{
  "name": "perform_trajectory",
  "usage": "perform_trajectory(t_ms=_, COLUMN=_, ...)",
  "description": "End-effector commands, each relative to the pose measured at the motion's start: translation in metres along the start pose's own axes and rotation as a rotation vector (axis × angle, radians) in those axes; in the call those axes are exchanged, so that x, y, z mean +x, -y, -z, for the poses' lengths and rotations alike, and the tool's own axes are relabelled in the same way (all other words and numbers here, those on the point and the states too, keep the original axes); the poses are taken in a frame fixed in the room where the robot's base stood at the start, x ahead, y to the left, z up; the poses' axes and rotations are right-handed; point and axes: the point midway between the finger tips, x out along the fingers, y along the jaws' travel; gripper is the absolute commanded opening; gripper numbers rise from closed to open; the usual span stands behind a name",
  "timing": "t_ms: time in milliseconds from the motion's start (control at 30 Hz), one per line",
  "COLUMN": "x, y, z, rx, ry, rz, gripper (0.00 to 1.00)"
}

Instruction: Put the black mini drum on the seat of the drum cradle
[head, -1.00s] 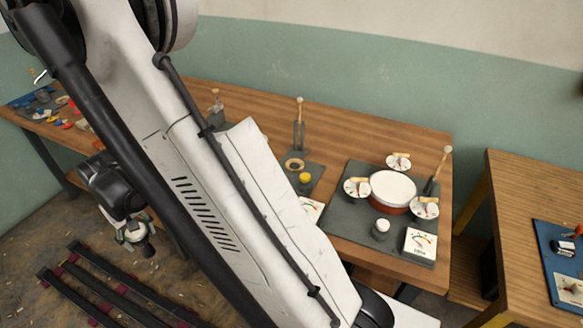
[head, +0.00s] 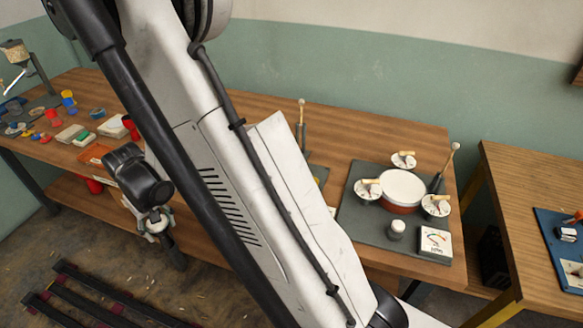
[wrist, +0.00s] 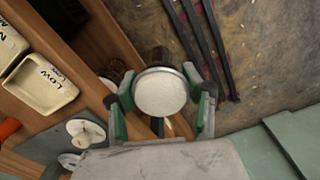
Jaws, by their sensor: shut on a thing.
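My gripper (wrist: 160,108) is shut on a small drum (wrist: 160,92), with a finger on each side of it. In the wrist view the drum shows a round whitish head, a pale metal rim and some dark body behind it; I take it for the black mini drum. In the head view my gripper (head: 158,226) hangs in front of the long bench, with a dark shape (head: 174,256) below it, too small to make out. I cannot pick out the drum cradle or its seat; my arm covers the middle of the bench.
The long wooden bench (head: 350,142) has small coloured items at its left. At its right, a grey mat (head: 362,222) bears a red drum (head: 402,190), several round dials and a small white-topped cylinder (head: 396,229). Dark rails (head: 95,292) lie on the floor. Labelled trays (wrist: 42,82) show in the wrist view.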

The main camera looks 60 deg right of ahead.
Motion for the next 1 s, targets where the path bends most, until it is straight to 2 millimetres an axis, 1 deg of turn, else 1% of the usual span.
perform_trajectory(t_ms=33, x=-0.007, y=-0.012, z=0.000, rx=0.040, ry=0.000, rz=0.000, gripper=0.17)
perform_trajectory(t_ms=167, x=-0.019, y=-0.043, z=0.001, rx=0.158, ry=0.001, rz=0.000, gripper=0.17)
perform_trajectory(t_ms=267, x=-0.030, y=-0.072, z=0.001, rx=0.267, ry=0.000, rz=0.000, gripper=0.17)
perform_trajectory(t_ms=467, x=-0.057, y=-0.141, z=-0.006, rx=0.534, ry=0.001, rz=-0.001, gripper=0.17)
perform_trajectory(t_ms=500, x=-0.062, y=-0.155, z=-0.008, rx=0.589, ry=0.001, rz=-0.001, gripper=0.17)
perform_trajectory(t_ms=667, x=-0.084, y=-0.213, z=-0.022, rx=0.814, ry=0.001, rz=-0.001, gripper=0.17)
perform_trajectory(t_ms=800, x=-0.104, y=-0.262, z=-0.041, rx=1.014, ry=0.001, rz=-0.001, gripper=0.17)
perform_trajectory(t_ms=900, x=-0.117, y=-0.294, z=-0.055, rx=1.149, ry=0.001, rz=-0.001, gripper=0.17)
perform_trajectory(t_ms=1000, x=-0.128, y=-0.321, z=-0.069, rx=1.263, ry=0.001, rz=-0.001, gripper=0.17)
